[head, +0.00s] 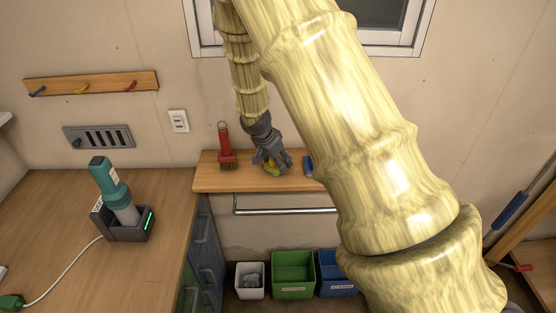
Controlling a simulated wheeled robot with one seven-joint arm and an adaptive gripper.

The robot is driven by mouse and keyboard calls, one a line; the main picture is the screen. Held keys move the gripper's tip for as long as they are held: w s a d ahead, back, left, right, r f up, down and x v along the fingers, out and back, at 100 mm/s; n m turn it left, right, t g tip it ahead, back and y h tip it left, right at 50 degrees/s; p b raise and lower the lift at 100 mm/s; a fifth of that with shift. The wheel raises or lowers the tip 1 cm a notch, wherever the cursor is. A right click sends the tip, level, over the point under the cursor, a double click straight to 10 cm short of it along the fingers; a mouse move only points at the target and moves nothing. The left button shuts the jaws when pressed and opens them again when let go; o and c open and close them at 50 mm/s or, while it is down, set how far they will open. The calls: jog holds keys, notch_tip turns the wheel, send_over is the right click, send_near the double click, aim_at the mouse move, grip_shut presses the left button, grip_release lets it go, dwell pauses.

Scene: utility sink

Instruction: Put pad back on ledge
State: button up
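The pad (272,169), small and yellow and green, is at the wooden ledge (215,182) against the back wall in the head view. My gripper (273,161), dark grey, points down at the ledge with its fingers around the pad. The fingers partly cover the pad. The view is too small to tell whether they press on it or stand apart from it. The pad seems to be at or just above the ledge top; contact cannot be made out.
A red-handled brush (225,145) stands on the ledge left of my gripper; a blue item (308,166) is to its right. A metal rail (285,211) runs below. Bins (293,272) sit underneath. A teal tool in a charger (130,230) is on the left counter.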

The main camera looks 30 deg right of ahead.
jog(key=o, duration=0.9)
jog(key=shift+r, duration=0.15)
jog(key=shift+b+v, duration=2)
jog(key=shift+v, duration=3.95)
